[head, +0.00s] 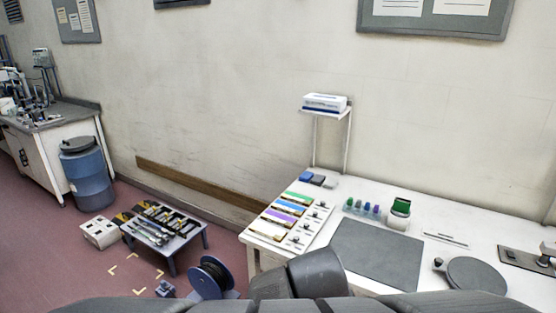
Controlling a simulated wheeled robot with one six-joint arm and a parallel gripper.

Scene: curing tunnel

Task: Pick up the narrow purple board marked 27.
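Several narrow coloured boards lie side by side near the left end of a white table (408,234). A purple board (287,208) lies among them, below a blue board (294,198) and a green board (299,197). The number markings are too small to read, so I cannot confirm a 27. Nothing covers the purple board. My gripper is not in view; only dark parts of my own body show along the bottom edge.
A dark grey mat (377,252) lies bare right of the boards. Small coloured bottles (361,207) and a green-topped container (400,208) stand behind it. A low tool table (164,230), a cable reel (210,277) and a blue drum (87,175) stand on the floor at left.

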